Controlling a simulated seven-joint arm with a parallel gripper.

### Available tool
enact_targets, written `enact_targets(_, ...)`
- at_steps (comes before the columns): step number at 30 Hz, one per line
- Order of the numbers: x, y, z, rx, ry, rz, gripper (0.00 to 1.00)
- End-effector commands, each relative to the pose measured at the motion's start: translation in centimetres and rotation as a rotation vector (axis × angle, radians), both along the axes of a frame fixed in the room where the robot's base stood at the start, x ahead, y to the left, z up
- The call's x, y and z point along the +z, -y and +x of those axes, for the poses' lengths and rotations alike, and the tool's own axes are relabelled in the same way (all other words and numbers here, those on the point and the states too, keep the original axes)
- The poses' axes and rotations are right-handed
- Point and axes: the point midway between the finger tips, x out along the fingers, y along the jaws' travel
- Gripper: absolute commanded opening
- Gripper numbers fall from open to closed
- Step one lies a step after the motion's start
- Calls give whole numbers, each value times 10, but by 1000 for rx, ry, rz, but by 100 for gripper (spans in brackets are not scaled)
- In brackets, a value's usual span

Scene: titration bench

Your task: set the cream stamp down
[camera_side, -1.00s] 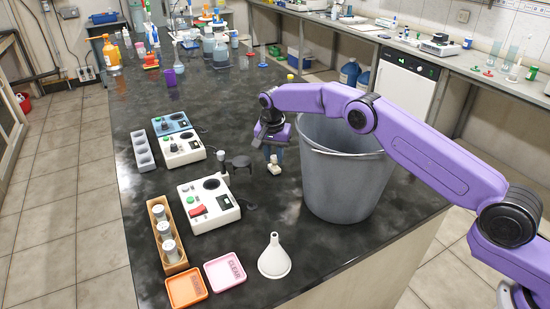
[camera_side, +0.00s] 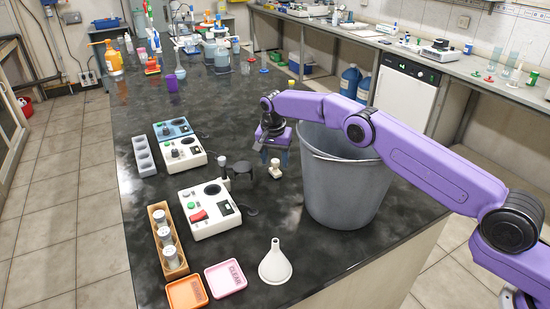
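The cream stamp (camera_side: 275,171) stands upright on the dark bench top, just left of the grey bucket. My gripper (camera_side: 275,158) is directly above it, pointing down. The top of the stamp is partly hidden between the fingers.
The grey bucket (camera_side: 345,190) stands close on the right. A black round stand (camera_side: 240,170) and a white device with a red switch (camera_side: 208,212) are on the left. A white funnel (camera_side: 275,268), a pink tray (camera_side: 226,281) and an orange tray (camera_side: 186,294) are in front.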

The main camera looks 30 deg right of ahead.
Motion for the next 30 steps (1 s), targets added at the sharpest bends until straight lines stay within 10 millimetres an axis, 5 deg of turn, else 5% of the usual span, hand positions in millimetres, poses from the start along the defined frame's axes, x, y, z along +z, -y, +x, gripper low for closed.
enact_targets(8, 16, -2, -1, 0, 1, 0, 57)
enact_targets(21, 100, -11, -11, 0, 3, 1, 57)
enact_targets(30, 118, -12, -13, 1, 0, 0, 57)
